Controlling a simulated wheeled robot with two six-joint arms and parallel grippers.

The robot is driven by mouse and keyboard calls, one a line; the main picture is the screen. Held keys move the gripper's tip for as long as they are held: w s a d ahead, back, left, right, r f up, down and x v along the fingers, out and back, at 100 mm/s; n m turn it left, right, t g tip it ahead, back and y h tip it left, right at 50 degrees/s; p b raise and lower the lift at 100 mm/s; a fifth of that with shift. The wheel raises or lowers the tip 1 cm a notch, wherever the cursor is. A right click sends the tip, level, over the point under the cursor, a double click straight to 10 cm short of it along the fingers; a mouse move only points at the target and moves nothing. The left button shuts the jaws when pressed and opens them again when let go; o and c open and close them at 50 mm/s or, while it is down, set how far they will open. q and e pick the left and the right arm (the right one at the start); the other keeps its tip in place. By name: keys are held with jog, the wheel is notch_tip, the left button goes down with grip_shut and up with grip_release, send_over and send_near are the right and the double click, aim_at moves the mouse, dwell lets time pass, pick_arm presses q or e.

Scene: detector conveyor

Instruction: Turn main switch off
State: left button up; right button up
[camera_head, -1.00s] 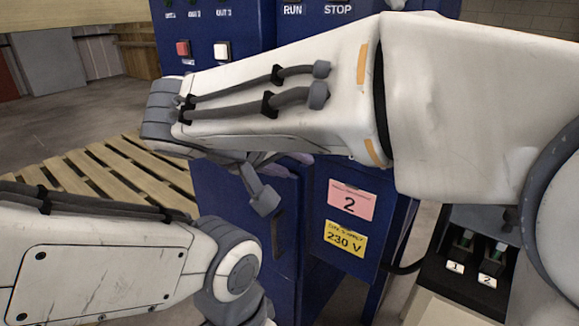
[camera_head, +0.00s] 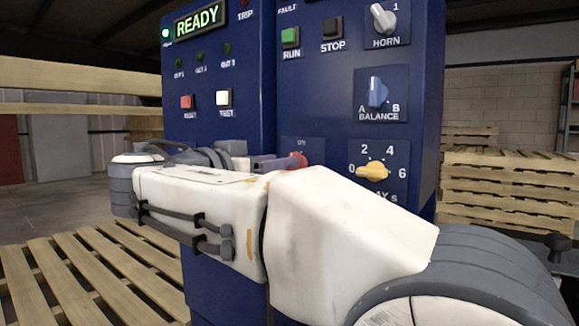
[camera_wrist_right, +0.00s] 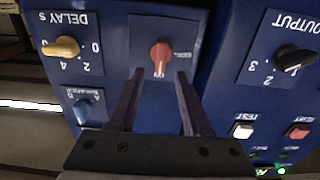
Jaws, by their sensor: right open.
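In the head view, a bit of red (camera_head: 299,160) shows above my arm, and most of the switch plate is hidden. My right gripper (camera_wrist_right: 160,76) is open, its two dark fingers pointing at the panel on either side of the knob's lower edge. I cannot tell whether they touch it. The gripper also shows partly behind my arm in the head view (camera_head: 278,163). My left gripper is out of view.
The yellow delay knob (camera_head: 372,171), blue balance knob (camera_head: 377,92) and horn knob (camera_head: 383,18) are nearby. A black output knob (camera_wrist_right: 292,58) and the white (camera_wrist_right: 243,131) and red (camera_wrist_right: 298,132) buttons flank the switch. The READY display (camera_head: 198,22) is lit green.

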jog(key=shift+x, duration=2.2)
grip_shut()
jog(key=shift+n, duration=0.3)
jog(key=shift+w+a+f+n+p, duration=0.2)
jog(key=shift+n+p, duration=1.15)
jog(key=shift+n, duration=1.5)
jog(key=shift+a+f+n+p, duration=0.2)
jog(key=shift+n+p, duration=1.1)
jog(key=shift+n, duration=1.6)
jog(key=shift+w+a+f+n+p, duration=0.1)
jog(key=shift+f+n+p, duration=0.2)
jog(key=shift+n+p, duration=1.8)
jog(key=shift+n+b, duration=0.7)
jog(key=shift+n, duration=0.25)
